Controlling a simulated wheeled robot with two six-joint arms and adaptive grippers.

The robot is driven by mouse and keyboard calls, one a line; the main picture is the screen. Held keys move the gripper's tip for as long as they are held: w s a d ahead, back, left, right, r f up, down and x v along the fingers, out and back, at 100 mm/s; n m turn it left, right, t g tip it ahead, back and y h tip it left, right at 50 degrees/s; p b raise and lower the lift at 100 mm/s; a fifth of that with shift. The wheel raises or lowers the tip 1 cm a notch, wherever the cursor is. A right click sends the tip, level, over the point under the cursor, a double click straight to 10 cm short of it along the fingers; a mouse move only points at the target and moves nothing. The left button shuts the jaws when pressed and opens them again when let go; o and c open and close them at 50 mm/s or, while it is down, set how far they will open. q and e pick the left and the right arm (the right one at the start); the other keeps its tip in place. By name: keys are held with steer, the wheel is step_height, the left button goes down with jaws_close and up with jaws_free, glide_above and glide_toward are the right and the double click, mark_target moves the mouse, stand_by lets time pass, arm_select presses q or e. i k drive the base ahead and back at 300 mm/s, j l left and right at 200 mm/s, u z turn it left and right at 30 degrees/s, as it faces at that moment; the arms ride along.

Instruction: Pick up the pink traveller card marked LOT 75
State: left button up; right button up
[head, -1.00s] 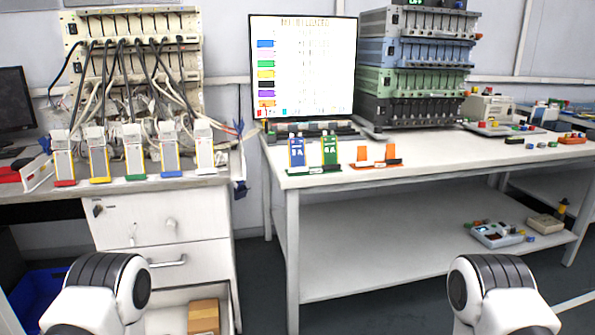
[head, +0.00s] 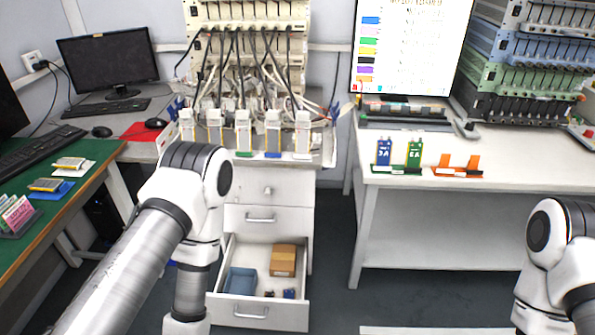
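Several pink and white cards (head: 14,214) stand in a dark holder (head: 20,233) on the green-topped table (head: 60,218) at the far left edge of the head view. The group is partly cut off by the picture edge. Their lettering is too small to read, so I cannot tell which one is marked LOT 75. My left arm crosses the lower left of the view, but its gripper is not visible. My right arm shows at the right edge, and its gripper is not visible either.
Flat cells lie on white and blue cards (head: 54,190) on the green table. An open drawer (head: 258,310) holds a brown box (head: 284,260) and a blue bin (head: 240,281).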

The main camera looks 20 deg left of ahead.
mark_target(22, 209)
steer(key=k+u, duration=0.15)
steer(key=u, duration=0.7)
steer(key=i+j+u, duration=0.25)
steer(key=i+u, duration=0.25)
steer(key=i, duration=0.25)
steer(key=i+u, duration=0.5)
steer(key=i, duration=0.25)
